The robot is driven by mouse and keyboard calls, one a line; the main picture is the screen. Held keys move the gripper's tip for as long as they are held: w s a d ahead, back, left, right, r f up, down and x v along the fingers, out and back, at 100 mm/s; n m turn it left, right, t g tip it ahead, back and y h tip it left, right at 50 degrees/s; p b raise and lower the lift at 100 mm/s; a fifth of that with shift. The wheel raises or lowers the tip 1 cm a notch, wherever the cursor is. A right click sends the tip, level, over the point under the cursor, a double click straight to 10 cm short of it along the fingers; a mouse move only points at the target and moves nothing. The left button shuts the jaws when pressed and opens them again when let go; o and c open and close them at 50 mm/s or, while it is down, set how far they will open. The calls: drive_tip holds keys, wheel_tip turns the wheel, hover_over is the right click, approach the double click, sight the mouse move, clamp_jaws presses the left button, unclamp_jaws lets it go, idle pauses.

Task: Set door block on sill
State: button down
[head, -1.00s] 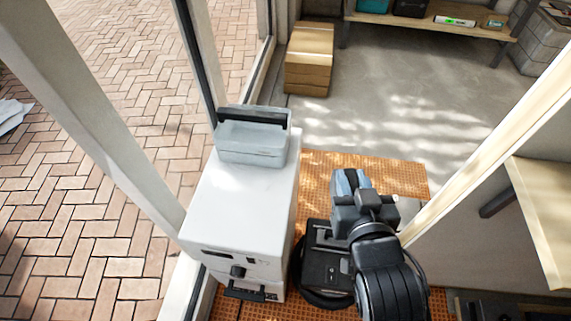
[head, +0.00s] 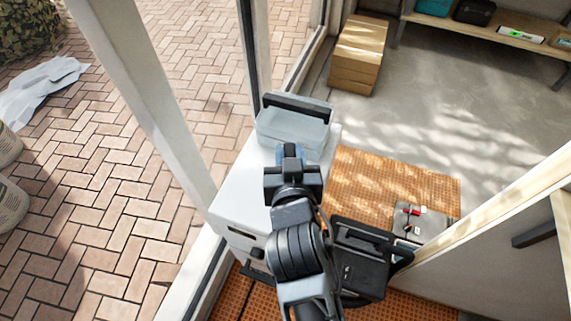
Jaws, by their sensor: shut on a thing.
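My gripper (head: 290,160) is shut on a small blue piece (head: 282,152), probably the door block, which is mostly hidden by the gripper. It is over the white cabinet (head: 235,190), just in front of the grey lidded case (head: 293,128) on its top. I cannot tell whether the piece touches the cabinet or the case. The sill (head: 190,285) shows as a pale strip with a dark track at the foot of the frame, left of the cabinet. My arm hides part of the cabinet.
Orange perforated matting (head: 365,180) covers the floor right of the cabinet. A grey box with a red part (head: 412,213) stands on it. A cardboard box (head: 357,60) and a shelf (head: 470,32) are farther back. Pale frame posts (head: 140,110) stand left; brick paving lies outside.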

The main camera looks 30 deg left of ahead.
drive_tip(key=shift+a+f, duration=0.3)
drive_tip(key=shift+a, duration=0.3)
drive_tip(key=shift+f, duration=1.95)
drive_tip(key=shift+f, duration=0.1)
drive_tip(key=shift+f+b, duration=0.1)
drive_tip(key=shift+b, duration=0.2)
drive_tip(key=c, duration=0.9)
unclamp_jaws()
drive_tip(key=v, duration=1.2)
